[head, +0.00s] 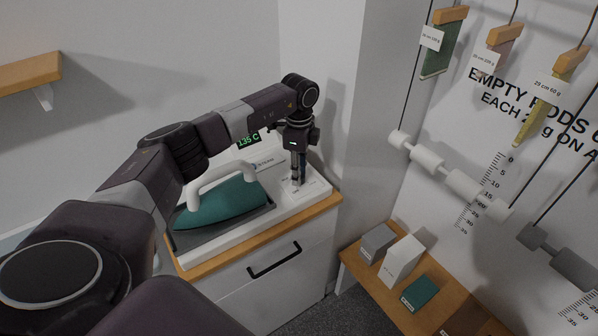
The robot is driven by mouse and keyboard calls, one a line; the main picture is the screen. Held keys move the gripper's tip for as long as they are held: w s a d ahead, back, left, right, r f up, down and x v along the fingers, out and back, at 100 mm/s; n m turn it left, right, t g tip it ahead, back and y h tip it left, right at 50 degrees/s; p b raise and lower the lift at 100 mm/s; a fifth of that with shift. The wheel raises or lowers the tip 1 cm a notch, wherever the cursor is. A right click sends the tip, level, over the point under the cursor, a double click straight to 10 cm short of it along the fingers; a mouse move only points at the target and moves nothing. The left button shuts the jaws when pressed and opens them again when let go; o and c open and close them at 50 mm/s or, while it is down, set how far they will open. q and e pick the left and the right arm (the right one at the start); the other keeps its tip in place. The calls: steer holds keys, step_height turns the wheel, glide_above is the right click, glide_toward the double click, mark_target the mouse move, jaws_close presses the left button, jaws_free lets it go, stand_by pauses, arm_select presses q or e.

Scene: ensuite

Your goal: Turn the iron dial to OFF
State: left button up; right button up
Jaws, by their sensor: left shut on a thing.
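The iron (225,204) has a green body and a white handle, and rests on a white station (282,212) on a wood-topped cabinet. A small display (248,140) at the station's back reads 135 C in green. My left gripper (297,181) points straight down at the right part of the station, its fingers closed on the iron dial. The fingers hide most of the dial, so I cannot tell which mark it points to. My right gripper is not in view.
The cabinet (262,276) has a white drawer front with a dark handle. A wall corner (348,130) stands close to the right of my left gripper. A low wooden bench (372,288) with several blocks is at the lower right. A shelf (30,70) is at the upper left.

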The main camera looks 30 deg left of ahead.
arm_select(q)
steer(key=shift+r, duration=0.1)
steer(key=o, duration=1.2)
steer(key=shift+c, duration=0.2)
step_height(320, 180, up, 12)
